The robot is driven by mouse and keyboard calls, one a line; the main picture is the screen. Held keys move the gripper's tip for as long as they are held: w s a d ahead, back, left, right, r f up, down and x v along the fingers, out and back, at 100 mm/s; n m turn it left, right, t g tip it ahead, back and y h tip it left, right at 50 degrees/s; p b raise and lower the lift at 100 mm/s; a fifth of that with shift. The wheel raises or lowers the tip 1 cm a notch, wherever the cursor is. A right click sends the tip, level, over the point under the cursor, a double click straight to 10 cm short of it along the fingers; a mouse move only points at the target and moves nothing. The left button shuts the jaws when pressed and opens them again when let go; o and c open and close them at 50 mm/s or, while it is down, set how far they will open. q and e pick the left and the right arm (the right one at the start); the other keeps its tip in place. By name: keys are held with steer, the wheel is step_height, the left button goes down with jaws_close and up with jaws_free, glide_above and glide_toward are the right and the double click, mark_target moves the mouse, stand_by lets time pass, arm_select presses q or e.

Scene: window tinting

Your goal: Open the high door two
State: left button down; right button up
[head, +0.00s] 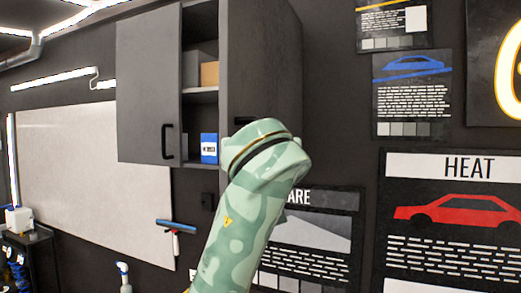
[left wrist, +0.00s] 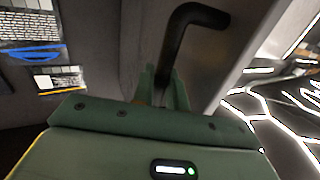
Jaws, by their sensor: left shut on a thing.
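The grey wall cabinet has a left door (head: 148,85) that is closed, with a black handle (head: 168,142). The right door (head: 262,60) stands partly open, swung out from the cabinet, leaving shelves visible between the two doors. My left arm rises from the bottom in the head view and hides its own gripper near the right door's lower part. In the left wrist view my left gripper (left wrist: 164,90) is shut on a black bar handle (left wrist: 185,30) on the grey door panel (left wrist: 240,45). Part of the right door's handle (head: 244,120) shows above my arm.
On the cabinet shelves are a brown box (head: 209,75) and a blue-and-white box (head: 209,148). A squeegee (head: 175,228) is on the wall below. Posters, including a HEAT poster (head: 460,215), cover the right wall. A white panel (head: 90,170) is at left.

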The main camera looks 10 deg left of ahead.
arm_select(q)
steer(key=shift+r, duration=0.1)
steer(key=c, duration=1.5)
jaws_free()
steer(key=shift+w, duration=0.15)
arm_select(e)
steer(key=shift+d, duration=0.3)
